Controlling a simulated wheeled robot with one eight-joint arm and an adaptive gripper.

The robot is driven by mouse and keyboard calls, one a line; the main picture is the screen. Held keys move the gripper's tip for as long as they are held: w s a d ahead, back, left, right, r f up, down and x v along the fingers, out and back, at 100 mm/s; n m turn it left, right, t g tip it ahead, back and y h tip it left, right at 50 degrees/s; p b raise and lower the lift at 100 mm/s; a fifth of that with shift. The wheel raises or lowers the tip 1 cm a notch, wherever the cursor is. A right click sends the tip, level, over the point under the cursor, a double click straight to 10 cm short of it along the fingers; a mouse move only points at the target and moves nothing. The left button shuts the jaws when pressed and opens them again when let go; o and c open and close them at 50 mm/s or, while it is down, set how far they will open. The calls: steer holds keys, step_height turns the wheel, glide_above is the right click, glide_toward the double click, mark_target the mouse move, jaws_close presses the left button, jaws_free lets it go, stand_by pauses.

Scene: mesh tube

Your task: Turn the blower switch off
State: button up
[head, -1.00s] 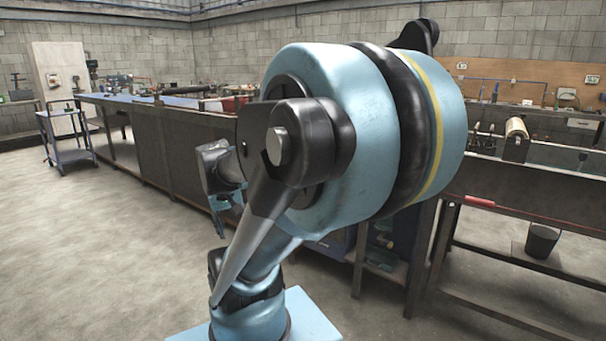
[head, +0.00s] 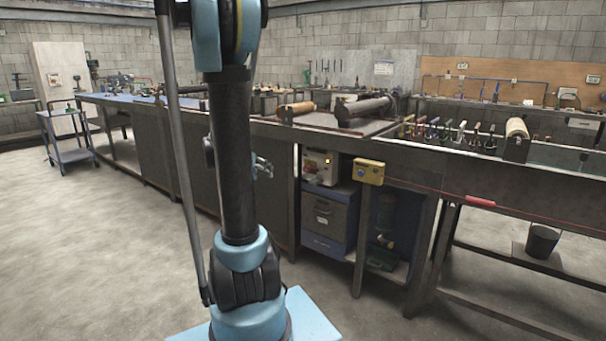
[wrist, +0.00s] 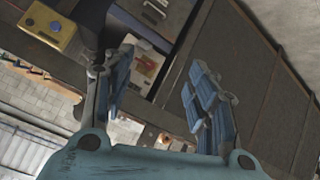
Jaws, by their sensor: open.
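A yellow box with small controls (head: 369,171) is fixed to the front edge of the bench. It also shows at the top left of the wrist view (wrist: 50,27). A pale control box with a small yellow spot (head: 320,166) sits under the bench, left of the yellow box. It shows between my fingers in the wrist view (wrist: 146,72). I cannot tell which bears the blower switch, or its position. My gripper (head: 264,167) is open and empty, left of both boxes and apart from them. Its two blue-padded fingers (wrist: 158,85) are spread in the wrist view.
A blue-grey drawer cabinet (head: 328,222) stands under the pale box. A bench leg (head: 362,240) stands right of the cabinet. The long bench (head: 240,150) has dark side panels near my gripper. A black bucket (head: 542,241) is at the right. Floor at the left is open.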

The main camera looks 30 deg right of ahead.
steer(key=w+d+f+m+h, duration=0.2)
steer(key=w+d, duration=0.5)
steer(key=m+t+h, duration=0.3)
steer(key=h, duration=0.2)
glide_toward(305, 170)
steer(key=shift+g, duration=0.3)
steer(key=x, duration=0.9)
steer(key=shift+w+r, duration=0.2)
steer(key=shift+r, duration=0.05)
